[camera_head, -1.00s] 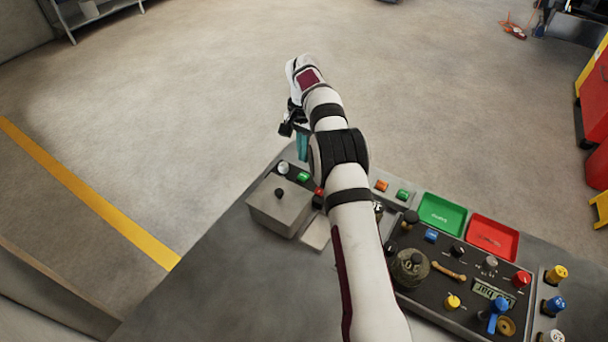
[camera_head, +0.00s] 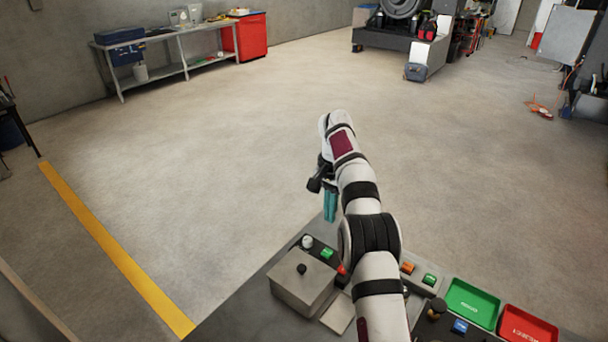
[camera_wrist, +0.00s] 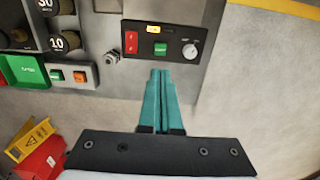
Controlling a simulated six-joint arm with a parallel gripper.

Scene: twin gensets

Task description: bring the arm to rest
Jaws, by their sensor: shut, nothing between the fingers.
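My gripper (camera_head: 330,206) has teal fingers that hang down past the far edge of the bench, above the floor side. In the wrist view the fingers of my gripper (camera_wrist: 160,75) lie together, shut, with nothing between them. They point toward a dark switch panel (camera_wrist: 160,42) with a red rocker, a green button and a white knob. The fingertips appear apart from the panel. My white arm reaches forward over the bench and hides part of its controls.
The bench (camera_head: 240,315) carries a grey box with a black knob (camera_head: 301,269), a green tray (camera_head: 471,303) and a red tray (camera_head: 527,326). Open floor (camera_head: 220,160) lies beyond. A shelf table (camera_head: 165,55) and a red cabinet (camera_head: 245,37) stand at the back.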

